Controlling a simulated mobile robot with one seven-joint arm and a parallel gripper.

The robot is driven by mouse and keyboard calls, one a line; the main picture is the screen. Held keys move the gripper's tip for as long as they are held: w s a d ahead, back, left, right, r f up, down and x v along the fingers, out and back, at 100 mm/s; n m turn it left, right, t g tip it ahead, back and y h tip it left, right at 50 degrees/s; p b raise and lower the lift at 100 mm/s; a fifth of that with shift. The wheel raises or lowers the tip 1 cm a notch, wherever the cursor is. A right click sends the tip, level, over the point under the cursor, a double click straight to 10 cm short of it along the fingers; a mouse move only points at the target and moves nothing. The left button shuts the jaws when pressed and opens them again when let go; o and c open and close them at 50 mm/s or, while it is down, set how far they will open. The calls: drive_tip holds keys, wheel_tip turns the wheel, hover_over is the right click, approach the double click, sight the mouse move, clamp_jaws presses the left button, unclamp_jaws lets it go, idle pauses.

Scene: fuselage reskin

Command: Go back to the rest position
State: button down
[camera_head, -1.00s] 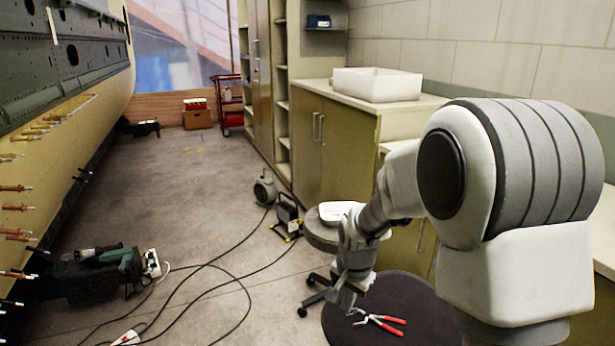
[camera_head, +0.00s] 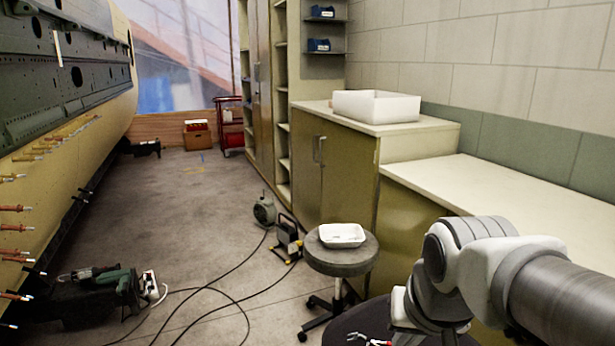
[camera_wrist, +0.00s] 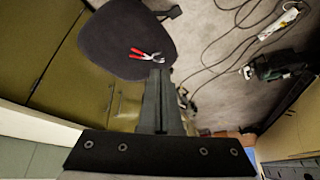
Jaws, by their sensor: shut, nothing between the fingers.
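My gripper (camera_wrist: 158,75) shows in the wrist view as a dark pair of fingers, closed together and empty. It hangs above a dark rounded seat-like top (camera_wrist: 112,32). Red-handled pliers (camera_wrist: 137,56) lie on that top, just beyond the fingertips in the picture and apart from them as far as I can tell. In the head view my arm reaches in from the lower right and its wrist bends down. The fingers are not clear there. The dark top (camera_head: 345,325) and part of the pliers (camera_head: 378,342) show at the bottom edge.
A round grey stool (camera_head: 343,262) bears a white tray (camera_head: 341,235). A long counter (camera_head: 480,185) runs along the right wall, with a white bin (camera_head: 376,106) farther back. Cables (camera_head: 215,290) and tools lie on the floor. A fuselage panel (camera_head: 70,75) stands left.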

drive_tip(key=s+n, duration=0.2)
drive_tip(key=s, duration=0.4)
wheel_tip(320, 180, up, 18)
drive_tip(key=p, duration=1.7)
drive_tip(key=shift+d+r+t+p, duration=0.2)
drive_tip(key=shift+d+t+p, duration=0.1)
drive_tip(key=shift+d+t, duration=0.1)
